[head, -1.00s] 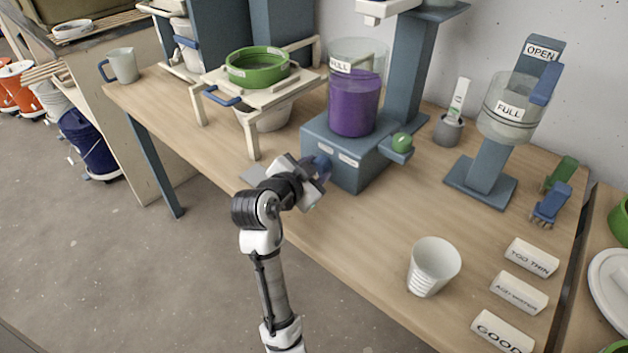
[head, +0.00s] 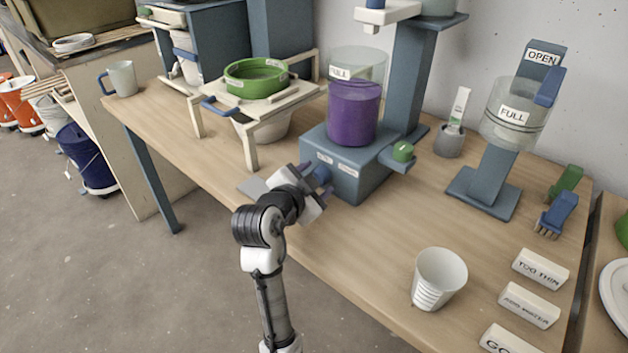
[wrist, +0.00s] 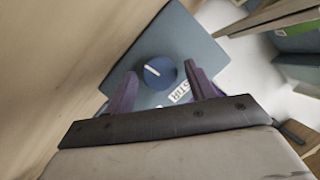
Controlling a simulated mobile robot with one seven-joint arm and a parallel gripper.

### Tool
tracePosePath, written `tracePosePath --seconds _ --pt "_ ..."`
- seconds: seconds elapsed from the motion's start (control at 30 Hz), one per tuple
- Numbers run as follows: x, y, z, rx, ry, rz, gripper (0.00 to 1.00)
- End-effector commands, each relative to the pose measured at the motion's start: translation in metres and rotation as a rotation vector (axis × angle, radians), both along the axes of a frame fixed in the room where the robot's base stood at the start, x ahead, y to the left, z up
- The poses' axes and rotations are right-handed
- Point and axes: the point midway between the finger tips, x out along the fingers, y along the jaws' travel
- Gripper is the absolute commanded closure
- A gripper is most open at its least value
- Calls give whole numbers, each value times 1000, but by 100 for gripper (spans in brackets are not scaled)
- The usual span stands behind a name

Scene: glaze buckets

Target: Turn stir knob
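The stir knob (wrist: 160,73) is a round blue dial with a white pointer line, on the front of the blue-grey mixer base (head: 345,185). A white "STIR" label (wrist: 180,92) sits beside it in the wrist view. My gripper (wrist: 163,80) is open, with one finger on each side of the knob. I cannot tell whether either finger touches it. In the head view my gripper (head: 318,183) is at the base's front left face, and the blue knob (head: 322,174) shows between the fingers. A clear container of purple glaze (head: 353,112) stands on the base.
A wooden stand (head: 245,108) with a green sieve is to the left. A white cup (head: 438,278) stands at the front right. The table's front edge runs below my arm.

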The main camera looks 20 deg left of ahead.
Motion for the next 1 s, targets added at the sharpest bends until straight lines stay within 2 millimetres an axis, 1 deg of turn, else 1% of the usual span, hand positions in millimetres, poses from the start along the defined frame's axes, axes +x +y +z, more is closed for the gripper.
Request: tracePosePath --seconds 0.3,0.43,0.57,0.8,0.9,1.0 --pt "-1 0 0 -1 0 0 41" --pt "-10 2 3 0 -2 3 41" --pt "-33 4 10 2 -2 4 41" --pt "-86 9 27 2 -2 4 41" --pt "-104 11 33 2 -1 4 41" --pt "-118 12 38 1 -1 3 41"
